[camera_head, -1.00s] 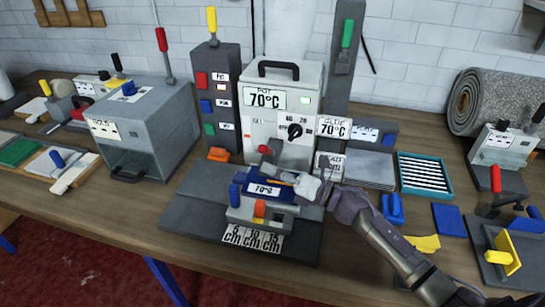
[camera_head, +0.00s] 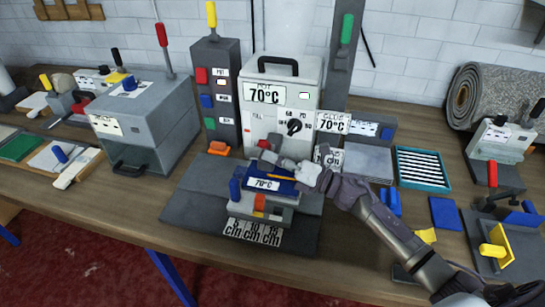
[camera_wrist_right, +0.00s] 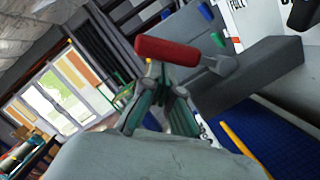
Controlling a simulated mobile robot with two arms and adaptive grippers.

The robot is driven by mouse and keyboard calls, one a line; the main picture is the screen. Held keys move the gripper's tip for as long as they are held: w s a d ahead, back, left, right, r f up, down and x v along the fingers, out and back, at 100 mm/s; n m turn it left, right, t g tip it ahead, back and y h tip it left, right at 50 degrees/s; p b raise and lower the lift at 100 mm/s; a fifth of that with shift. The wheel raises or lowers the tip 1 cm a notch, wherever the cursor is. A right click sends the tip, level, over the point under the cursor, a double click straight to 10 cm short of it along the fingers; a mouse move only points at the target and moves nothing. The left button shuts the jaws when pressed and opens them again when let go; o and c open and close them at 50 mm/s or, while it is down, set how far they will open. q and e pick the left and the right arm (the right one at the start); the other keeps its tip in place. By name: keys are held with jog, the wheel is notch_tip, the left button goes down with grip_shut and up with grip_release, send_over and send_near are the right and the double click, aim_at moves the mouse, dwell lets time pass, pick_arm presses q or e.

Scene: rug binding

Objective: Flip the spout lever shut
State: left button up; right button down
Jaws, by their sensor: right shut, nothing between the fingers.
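The spout lever has a red handle (camera_wrist_right: 168,50), which lies nearly level across the right wrist view on a grey pivot beside the grey spout block (camera_wrist_right: 250,75). In the head view its red handle (camera_head: 264,144) shows small at the front of the white glue pot (camera_head: 282,110). My right gripper (camera_wrist_right: 168,88) is shut and empty, its fingertips just below the red handle in the wrist view; I cannot tell if they touch. In the head view the right gripper (camera_head: 283,164) is in front of the pot and partly hides the spout. My left gripper is not in view.
Below the spout is a blue-topped unit (camera_head: 285,187) with a 70°C label and a yellow strip. A tall dark post (camera_head: 347,70) and a button tower (camera_head: 218,70) flank the pot. A teal tray (camera_head: 422,168) lies to the right.

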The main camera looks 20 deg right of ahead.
aim_at(269, 143)
jog(key=shift+r, duration=0.2)
jog(key=m+p, duration=0.1)
jog(key=r+m+p, duration=0.1)
jog(key=p, duration=0.1)
jog(key=shift+w+d+r+m+h, duration=0.25)
jog(key=shift+w+r+m+h, duration=0.05)
jog(key=shift+w+r+m, duration=0.1)
jog(key=shift+w+d+r+m+p, duration=0.2)
jog(key=shift+w+r+m+p, duration=0.1)
jog(key=shift+m+p, duration=0.5)
jog(key=shift+w+d+r+b, duration=0.25)
jog(key=shift+w+d+b, duration=0.1)
jog(key=shift+w+b, duration=0.1)
jog(key=shift+w+d+r+b, duration=0.25)
jog(key=shift+w+d+b, duration=0.05)
jog(key=shift+w, duration=0.15)
jog(key=shift+w+d+r+h, duration=0.1)
jog(key=shift+r+h, duration=0.2)
jog(key=shift+f, duration=0.1)
